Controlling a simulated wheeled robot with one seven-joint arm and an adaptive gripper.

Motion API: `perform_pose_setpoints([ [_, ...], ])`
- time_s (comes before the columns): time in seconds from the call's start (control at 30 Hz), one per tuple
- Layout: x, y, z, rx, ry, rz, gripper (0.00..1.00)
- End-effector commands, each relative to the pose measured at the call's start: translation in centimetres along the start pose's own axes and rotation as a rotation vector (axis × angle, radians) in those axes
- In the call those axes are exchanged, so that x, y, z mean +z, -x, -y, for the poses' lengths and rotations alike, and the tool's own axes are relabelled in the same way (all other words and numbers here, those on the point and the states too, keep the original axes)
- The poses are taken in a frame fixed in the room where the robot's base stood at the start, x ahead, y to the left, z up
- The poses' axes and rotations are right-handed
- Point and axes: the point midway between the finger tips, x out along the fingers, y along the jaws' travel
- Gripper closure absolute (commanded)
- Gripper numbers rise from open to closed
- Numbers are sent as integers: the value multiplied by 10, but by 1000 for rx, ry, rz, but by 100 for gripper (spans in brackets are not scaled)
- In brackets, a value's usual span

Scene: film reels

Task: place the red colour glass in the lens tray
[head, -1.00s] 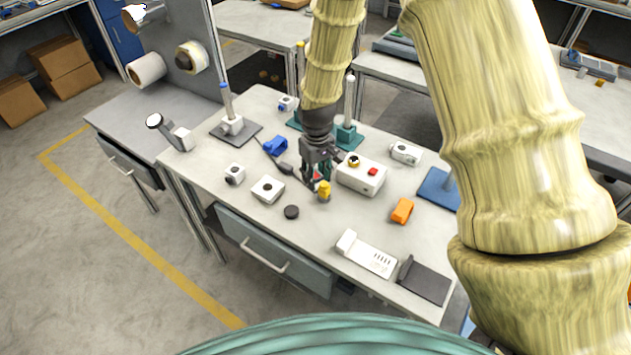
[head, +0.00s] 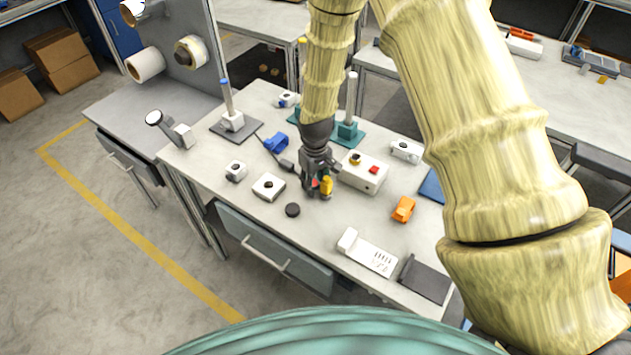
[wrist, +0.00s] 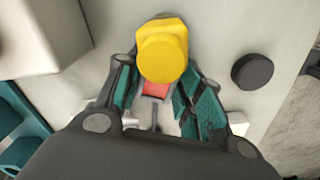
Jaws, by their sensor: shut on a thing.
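A small red piece (wrist: 155,90), which looks like the red colour glass, sits between my fingers in the wrist view; only part of it shows. In the head view a speck of it (head: 315,183) shows at the fingertips. My gripper (head: 318,187) is shut on it, low over the bench; I cannot tell whether it touches the bench top. A yellow piece (wrist: 163,50) is right beside the fingertips, partly overlapping the red one in the wrist view. I cannot say for sure which thing is the lens tray; a white slotted piece (head: 368,254) lies near the bench's front edge.
Stands with upright posts (head: 347,130) are behind. Bench top between disc and slotted piece is clear.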

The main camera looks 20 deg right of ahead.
Motion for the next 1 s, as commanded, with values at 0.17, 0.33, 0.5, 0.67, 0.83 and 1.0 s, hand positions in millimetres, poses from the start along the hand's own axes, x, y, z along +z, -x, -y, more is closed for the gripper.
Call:
perform_pose_setpoints([
  [0.17, 0, 0, 0, 0, 0, 0, 42],
  [0.33, 0, 0, 0, 0, 0, 0, 42],
  [0.5, 0, 3, 0, 0, 0, 0, 42],
  [0.67, 0, 12, 0, 0, 0, -1, 42],
  [0.83, -1, 31, 0, 0, 0, -2, 42],
  [1.0, 0, 52, 0, 0, 0, -2, 42],
])
